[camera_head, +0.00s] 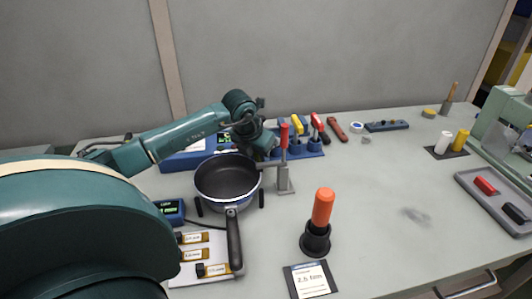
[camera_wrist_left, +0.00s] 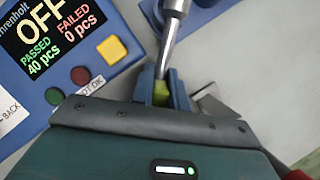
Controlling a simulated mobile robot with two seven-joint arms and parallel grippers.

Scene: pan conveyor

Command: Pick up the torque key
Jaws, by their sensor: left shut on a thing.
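My left gripper (camera_head: 262,148) is behind the pan, close above the back of the bench. In the left wrist view the jaws (camera_wrist_left: 164,92) are shut on a tool with a bright metal shaft (camera_wrist_left: 170,42) and a yellow-green part between the fingers. It looks like the torque key. Its upper end runs out of the top of that view, beside a blue base (camera_wrist_left: 208,8). I cannot tell whether it is clear of its holder. In the head view the arm and jaws hide it. My right gripper is not in view.
A black pan (camera_head: 228,176) stands in front of the gripper, beside a red-handled clamp (camera_head: 284,178). A blue counter box (camera_wrist_left: 70,60) is close to the jaws. An orange-handled tool (camera_head: 322,208) stands in a black holder. The bench's middle right is mostly clear.

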